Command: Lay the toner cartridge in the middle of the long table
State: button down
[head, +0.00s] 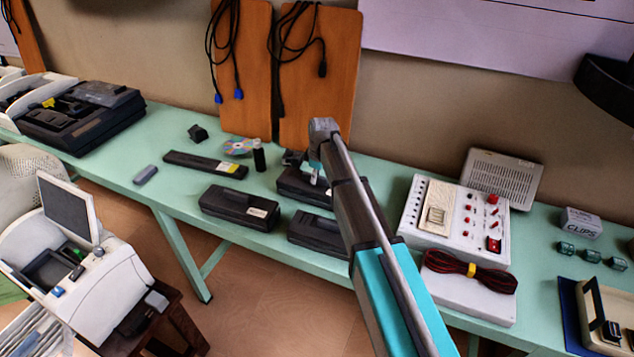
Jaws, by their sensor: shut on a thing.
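The long table (163,197) is pale green and runs along the wall. My gripper (317,178) reaches down over its middle and is shut on a dark boxy object (293,188), most likely the toner cartridge. My arm hides part of this object, and I cannot tell whether it touches the table. A long flat black bar (205,163) with a yellow and white label lies to the left of my gripper.
Two black cases, one at left (238,207) and one in front (316,232), lie close to my gripper. A disc (240,146) and black cylinder (259,158) are behind. A white control panel (458,212) stands right.

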jog(key=shift+f, duration=0.35)
jog(key=c, duration=0.6)
grip_release()
jog(key=shift+c, duration=0.2)
jog(key=shift+r, duration=0.25)
notch_tip(320, 180, up, 12)
jog(key=d+p, duration=0.1)
jog(key=p, duration=1)
jog(key=shift+s+d+p, duration=0.2)
jog(key=shift+s+p, duration=0.05)
jog(key=shift+p, duration=0.15)
jog(key=shift+f, duration=0.1)
jog(key=s+d+m+h, duration=0.1)
jog(key=s+d+m, duration=1.3)
jog(key=s+d, duration=0.8)
jog(key=s, duration=0.3)
jog(key=shift+s, duration=0.15)
